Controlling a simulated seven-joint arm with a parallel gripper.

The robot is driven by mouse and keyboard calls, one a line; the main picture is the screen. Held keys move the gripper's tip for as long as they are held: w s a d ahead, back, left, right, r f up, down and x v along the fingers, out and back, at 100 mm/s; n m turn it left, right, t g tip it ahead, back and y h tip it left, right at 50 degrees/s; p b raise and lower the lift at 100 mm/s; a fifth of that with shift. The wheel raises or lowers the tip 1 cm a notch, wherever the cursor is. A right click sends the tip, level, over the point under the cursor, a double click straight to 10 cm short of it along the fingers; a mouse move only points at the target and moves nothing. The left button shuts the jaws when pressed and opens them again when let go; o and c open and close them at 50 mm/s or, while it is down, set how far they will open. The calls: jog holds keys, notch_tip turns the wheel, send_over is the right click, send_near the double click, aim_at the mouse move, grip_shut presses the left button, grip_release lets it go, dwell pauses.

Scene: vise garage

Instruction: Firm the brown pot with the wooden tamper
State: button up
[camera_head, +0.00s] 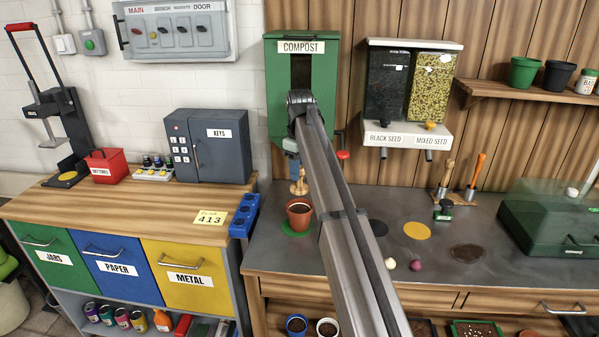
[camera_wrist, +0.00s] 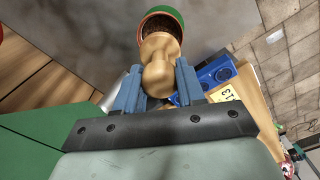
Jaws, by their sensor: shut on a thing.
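The brown pot (camera_head: 299,218) stands upright on a green round mat on the grey bench, with dark soil inside. Its soil also shows in the wrist view (camera_wrist: 147,27), partly covered by the tamper. The wooden tamper (camera_head: 299,187) is held in my gripper (camera_head: 293,166), its lower end just above the pot in the head view. In the wrist view my gripper (camera_wrist: 159,84) has its blue fingers on either side of the pale tamper (camera_wrist: 158,50). Whether the tamper touches the soil cannot be told.
The green compost dispenser (camera_head: 275,95) hangs behind my arm. A blue holder (camera_head: 243,215) sits left of the pot at the cabinet's edge. To the right lie a black disc (camera_head: 377,228), a yellow disc (camera_head: 417,231) and a dark patch (camera_head: 467,253). A green-lidded box (camera_head: 550,220) stands far right.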

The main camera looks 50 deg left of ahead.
jog(key=shift+r, duration=2.55)
jog(key=w+d+f+m, duration=0.45)
jog(key=w+d, duration=0.25)
jog(key=d, duration=0.7)
jog(key=w+d+f+m, duration=0.3)
jog(key=w+d+f, duration=0.35)
jog(key=d, duration=0.65)
jog(key=w+d+f+m, duration=0.35)
jog(key=w+d, duration=0.55)
jog(key=d, duration=0.5)
jog(key=s+d+f+m, duration=0.1)
jog(key=d+f+m, duration=0.2)
jog(key=d, duration=1.1)
jog(key=s+d+f+m, duration=0.1)
jog(key=d+f+m, duration=0.2)
jog(key=d, duration=1.1)
jog(key=s+d+f+m, duration=0.1)
jog(key=d+f+m, duration=0.2)
jog(key=d, duration=1.1)
jog(key=shift+s+d+m, duration=0.2)
jog(key=shift+s+m, duration=0.15)
jog(key=shift+m, duration=0.15)
